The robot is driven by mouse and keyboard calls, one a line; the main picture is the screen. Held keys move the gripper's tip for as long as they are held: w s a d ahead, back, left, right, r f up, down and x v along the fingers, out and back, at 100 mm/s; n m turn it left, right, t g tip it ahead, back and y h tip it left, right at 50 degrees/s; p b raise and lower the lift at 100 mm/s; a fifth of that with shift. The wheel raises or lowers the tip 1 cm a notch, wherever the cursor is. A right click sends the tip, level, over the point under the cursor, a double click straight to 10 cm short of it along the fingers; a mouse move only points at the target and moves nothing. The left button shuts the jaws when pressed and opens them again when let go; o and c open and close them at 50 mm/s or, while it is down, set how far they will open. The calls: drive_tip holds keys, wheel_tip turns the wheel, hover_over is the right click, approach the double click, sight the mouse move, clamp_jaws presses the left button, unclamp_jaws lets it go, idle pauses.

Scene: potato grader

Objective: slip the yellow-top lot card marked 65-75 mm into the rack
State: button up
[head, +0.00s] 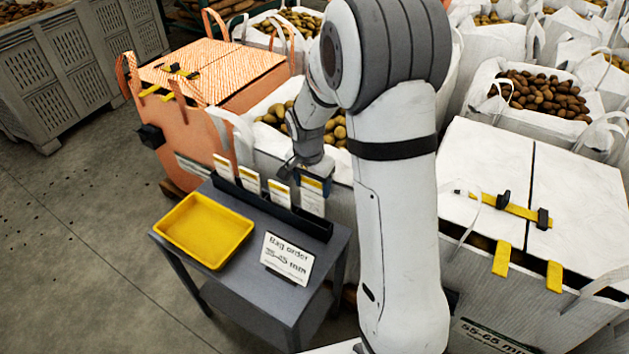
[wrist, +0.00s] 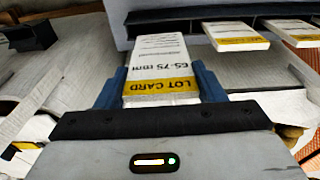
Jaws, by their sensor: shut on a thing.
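My gripper (wrist: 160,88) is shut on a white lot card (wrist: 160,62) with a yellow top band, printed "LOT CARD" and "65-75 mm". Its blue fingers hold the card near its yellow end, one on each side. In the head view my gripper (head: 315,184) is over the right end of the dark rack (head: 268,204), and the card (head: 311,201) hangs upright below it. The card's lower end meets the rack's edge in the wrist view (wrist: 190,22); I cannot tell whether it is inside a slot. Three other yellow-top cards (head: 250,181) stand in the rack to the left.
The rack stands along the back of a grey table (head: 229,281). A yellow tray (head: 204,230) and a "Bag order" sign (head: 287,258) are in front of it. Bulk bags stand behind and at right (head: 540,180); an orange bag (head: 205,70) is at left. Floor at left is clear.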

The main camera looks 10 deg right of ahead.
sight(312, 195)
drive_tip(key=shift+f+b, duration=1.8)
drive_tip(key=shift+f, duration=1.1)
drive_tip(key=o, duration=1.4)
drive_tip(key=r, duration=0.7)
drive_tip(key=shift+s+a+r, duration=0.25)
drive_tip(key=shift+a, duration=0.1)
drive_tip(key=shift+r, duration=0.15)
drive_tip(key=shift+s, duration=0.1)
